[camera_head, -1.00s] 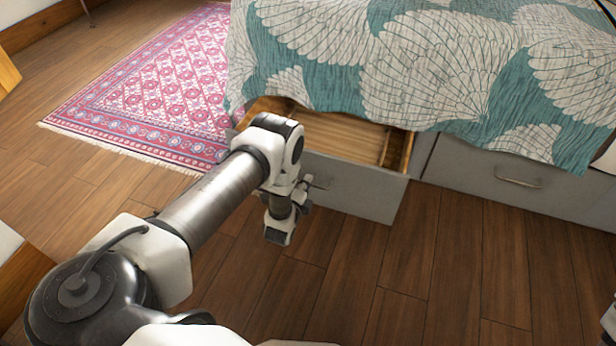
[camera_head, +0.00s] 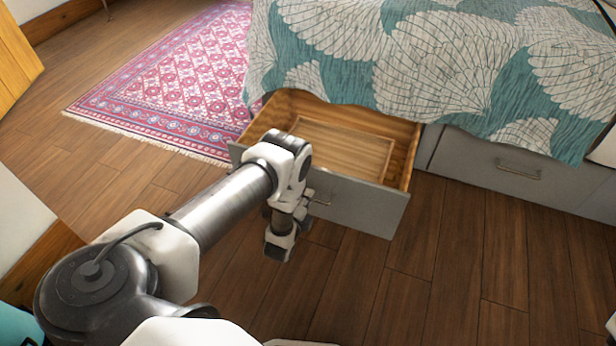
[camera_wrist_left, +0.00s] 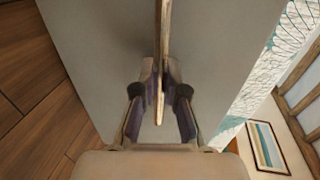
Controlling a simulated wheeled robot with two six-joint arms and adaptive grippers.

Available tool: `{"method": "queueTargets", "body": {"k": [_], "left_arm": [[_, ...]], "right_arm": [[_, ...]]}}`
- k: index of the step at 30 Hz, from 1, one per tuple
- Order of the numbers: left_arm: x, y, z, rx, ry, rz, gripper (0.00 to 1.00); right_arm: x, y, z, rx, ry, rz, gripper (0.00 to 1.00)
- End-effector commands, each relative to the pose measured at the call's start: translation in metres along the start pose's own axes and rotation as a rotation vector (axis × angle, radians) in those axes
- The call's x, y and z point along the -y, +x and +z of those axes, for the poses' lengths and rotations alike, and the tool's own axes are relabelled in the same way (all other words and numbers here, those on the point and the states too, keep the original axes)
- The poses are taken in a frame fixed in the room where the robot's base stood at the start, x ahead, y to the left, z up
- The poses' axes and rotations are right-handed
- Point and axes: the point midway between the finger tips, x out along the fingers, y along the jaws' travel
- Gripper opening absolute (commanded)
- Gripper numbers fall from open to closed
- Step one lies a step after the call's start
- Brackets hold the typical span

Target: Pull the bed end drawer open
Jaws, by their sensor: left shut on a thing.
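The bed end drawer (camera_head: 362,207) has a grey front and a pale wooden inside. It stands well out from under the bed, and its inside, which looks empty, shows behind the front. My left gripper (camera_head: 303,208) is at the outer face of the drawer front. In the left wrist view the fingers (camera_wrist_left: 160,80) are shut on the drawer's thin metal handle (camera_wrist_left: 162,30), with the grey front behind them. In the head view my arm hides part of the front and most of the handle (camera_head: 321,202). My right gripper is not in view.
The bed has a teal and cream patterned cover (camera_head: 430,60) hanging over the drawer's back. A second grey drawer (camera_head: 480,165) to the right is closed. A pink rug (camera_head: 180,85) lies at the back left. The wooden floor (camera_head: 450,270) in front is clear.

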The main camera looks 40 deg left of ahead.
Motion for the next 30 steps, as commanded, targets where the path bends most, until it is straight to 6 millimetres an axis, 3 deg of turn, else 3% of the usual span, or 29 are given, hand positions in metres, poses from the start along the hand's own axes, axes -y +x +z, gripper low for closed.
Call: {"method": "queueTargets", "body": {"k": [3,4,6,17,20,30], "left_arm": [[0.000,0.000,0.000,0.000,0.000,0.001,0.00],[0.000,0.000,0.000,0.000,0.000,0.001,0.21],[0.000,0.000,0.000,0.000,0.000,0.001,0.37],[-0.001,-0.005,0.000,0.000,0.000,0.003,0.37],[-0.001,-0.021,0.000,0.000,0.000,0.004,0.37],[-0.001,-0.103,0.000,0.000,0.001,0.005,0.37]], "right_arm": [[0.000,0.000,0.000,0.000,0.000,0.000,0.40],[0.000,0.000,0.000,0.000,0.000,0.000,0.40],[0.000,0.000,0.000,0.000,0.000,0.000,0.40],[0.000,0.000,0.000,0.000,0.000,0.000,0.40],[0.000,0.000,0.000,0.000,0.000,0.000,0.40],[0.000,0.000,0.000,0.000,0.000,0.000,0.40]]}}
